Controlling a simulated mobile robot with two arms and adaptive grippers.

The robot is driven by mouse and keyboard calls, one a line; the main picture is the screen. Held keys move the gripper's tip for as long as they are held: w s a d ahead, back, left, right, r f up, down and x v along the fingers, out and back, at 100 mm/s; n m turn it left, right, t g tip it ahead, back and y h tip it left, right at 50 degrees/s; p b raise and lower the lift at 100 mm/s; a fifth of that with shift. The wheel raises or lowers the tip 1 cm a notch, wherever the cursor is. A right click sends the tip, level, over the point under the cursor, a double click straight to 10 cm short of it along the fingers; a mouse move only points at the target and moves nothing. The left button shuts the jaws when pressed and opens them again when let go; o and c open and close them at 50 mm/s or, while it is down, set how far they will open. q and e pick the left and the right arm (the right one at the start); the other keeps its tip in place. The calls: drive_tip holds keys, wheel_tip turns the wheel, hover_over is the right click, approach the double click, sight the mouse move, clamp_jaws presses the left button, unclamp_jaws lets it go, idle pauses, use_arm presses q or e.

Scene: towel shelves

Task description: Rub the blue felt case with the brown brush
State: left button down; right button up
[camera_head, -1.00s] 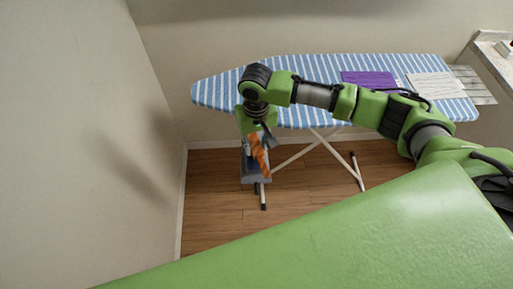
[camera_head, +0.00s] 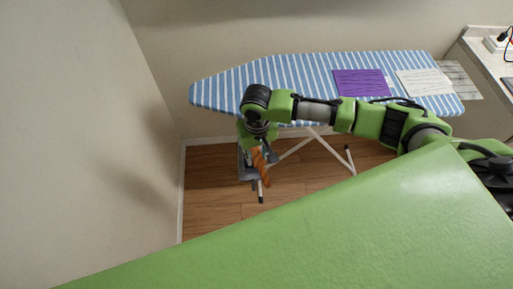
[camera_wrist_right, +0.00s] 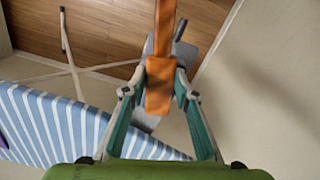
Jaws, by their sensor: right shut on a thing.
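My right gripper (camera_wrist_right: 160,85) is shut on an orange-brown brush (camera_wrist_right: 161,75). In the head view the brush (camera_head: 260,167) hangs down below the gripper (camera_head: 258,150), in front of the ironing board's near left side. A grey-blue thing (camera_head: 245,167) shows low behind the brush. It also shows behind the brush in the right wrist view (camera_wrist_right: 148,118). It is partly hidden, and I cannot tell whether it is the blue felt case or whether the brush touches it. My left gripper is not in view.
A blue-and-white striped ironing board (camera_head: 290,75) stands along the back wall, with white legs (camera_head: 300,147) below. A purple cloth (camera_head: 360,83) and a white cloth (camera_head: 424,82) lie on its right part. A counter (camera_head: 485,55) stands at far right. Wooden floor (camera_head: 210,190) is bare at left.

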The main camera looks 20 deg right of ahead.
drive_tip(key=shift+s, duration=0.15)
drive_tip(key=shift+r, duration=2.95)
wheel_tip(320, 180, up, 3)
